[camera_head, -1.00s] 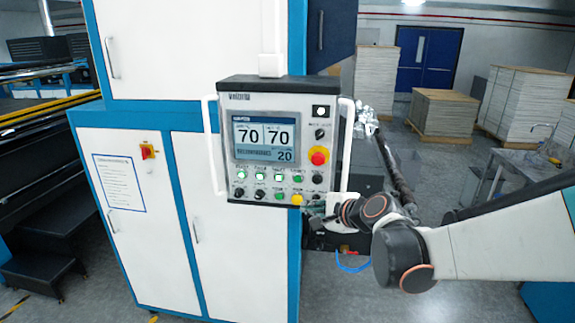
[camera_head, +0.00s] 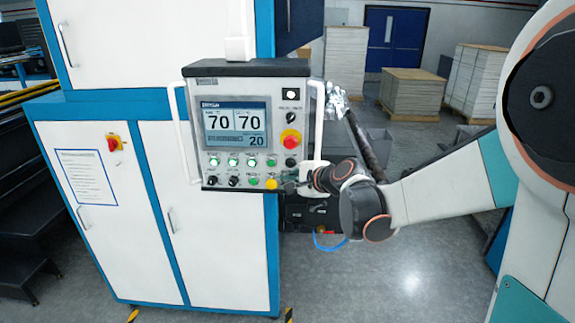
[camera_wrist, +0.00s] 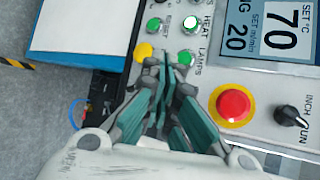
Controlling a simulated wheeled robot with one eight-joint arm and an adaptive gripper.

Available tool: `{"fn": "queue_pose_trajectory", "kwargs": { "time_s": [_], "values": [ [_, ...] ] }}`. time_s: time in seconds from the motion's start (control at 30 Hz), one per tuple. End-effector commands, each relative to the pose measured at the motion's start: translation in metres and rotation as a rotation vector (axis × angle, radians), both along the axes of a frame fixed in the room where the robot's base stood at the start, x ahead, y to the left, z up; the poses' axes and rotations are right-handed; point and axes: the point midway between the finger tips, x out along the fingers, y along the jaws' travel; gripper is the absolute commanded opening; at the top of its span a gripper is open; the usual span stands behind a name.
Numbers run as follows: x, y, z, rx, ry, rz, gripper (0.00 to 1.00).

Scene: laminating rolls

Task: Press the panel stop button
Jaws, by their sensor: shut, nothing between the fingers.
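The control panel (camera_head: 197,146) hangs upright in front of the white cabinet. Its red stop button (camera_head: 290,139) is a mushroom head on a yellow collar, right of the screen; it also shows in the wrist view (camera_wrist: 233,105), unobstructed. My gripper (camera_head: 285,186) is at the panel's lower right corner, close to the small yellow button (camera_head: 271,183) and below the red one. In the wrist view my fingers (camera_wrist: 165,72) are shut and empty, their tips near the yellow and green buttons, left of the red button. I cannot tell whether the tips touch the panel.
Green buttons (camera_head: 253,162) and black knobs line the lower panel. Pallets of stacked sheets (camera_head: 409,92) stand far behind; the floor at right is clear.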

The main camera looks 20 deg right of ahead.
Motion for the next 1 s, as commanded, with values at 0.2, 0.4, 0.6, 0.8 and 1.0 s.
{"fn": "queue_pose_trajectory", "kwargs": {
  "time_s": [0.2,0.4,0.6,0.8,1.0],
  "values": [
    [0.026,-0.008,-0.001,0.001,0.0,0.0,0.0],
    [0.038,-0.012,0.0,0.0,0.0,0.001,0.0],
    [0.041,-0.013,0.0,0.0,0.0,0.001,0.0],
    [0.041,-0.013,0.0,0.0,0.0,0.001,0.0],
    [0.041,-0.013,0.0,0.0,0.0,0.001,0.0]
  ]
}}
